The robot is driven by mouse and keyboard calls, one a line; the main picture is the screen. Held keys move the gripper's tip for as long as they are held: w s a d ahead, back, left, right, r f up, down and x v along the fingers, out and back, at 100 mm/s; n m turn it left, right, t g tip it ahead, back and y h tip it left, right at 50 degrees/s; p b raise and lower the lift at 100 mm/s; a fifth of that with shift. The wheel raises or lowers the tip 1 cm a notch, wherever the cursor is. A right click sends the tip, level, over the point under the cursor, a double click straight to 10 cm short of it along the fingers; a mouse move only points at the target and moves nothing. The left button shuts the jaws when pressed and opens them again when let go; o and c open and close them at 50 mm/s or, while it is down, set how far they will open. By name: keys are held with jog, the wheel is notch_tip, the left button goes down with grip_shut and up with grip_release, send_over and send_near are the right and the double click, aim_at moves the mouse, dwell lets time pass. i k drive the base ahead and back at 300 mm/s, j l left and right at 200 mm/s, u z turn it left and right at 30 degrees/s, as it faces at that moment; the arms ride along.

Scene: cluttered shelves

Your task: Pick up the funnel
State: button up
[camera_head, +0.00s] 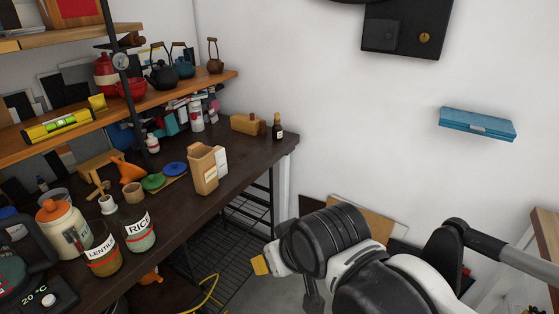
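An orange funnel (129,170) stands on the dark worktop at the left, among small jars and lids. Its wide cone and a narrower end show. A small orange object (150,277) sits lower down, below the worktop; I cannot tell what it is. My gripper (285,276) is at the lower middle, at the end of my black and white arm. It is well to the right of the funnel and apart from it. A yellow tip and a dark part show, but its fingers are too unclear to tell open from shut.
Glass jars marked RICE (140,238) and LENTIL (103,262) stand in front of the funnel. Green (153,182) and blue (174,168) lids lie beside it. A cardboard carton (202,170) stands to the right. A wooden shelf (160,96) with pots overhangs the back.

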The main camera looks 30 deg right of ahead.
aim_at(130, 173)
jog(key=i+l+u, duration=0.15)
jog(key=u, duration=0.25)
jog(key=i+l+u, duration=0.1)
jog(key=l+u, duration=0.45)
jog(key=u, duration=0.2)
jog(key=i+l+u, duration=0.1)
jog(key=l+u, duration=0.25)
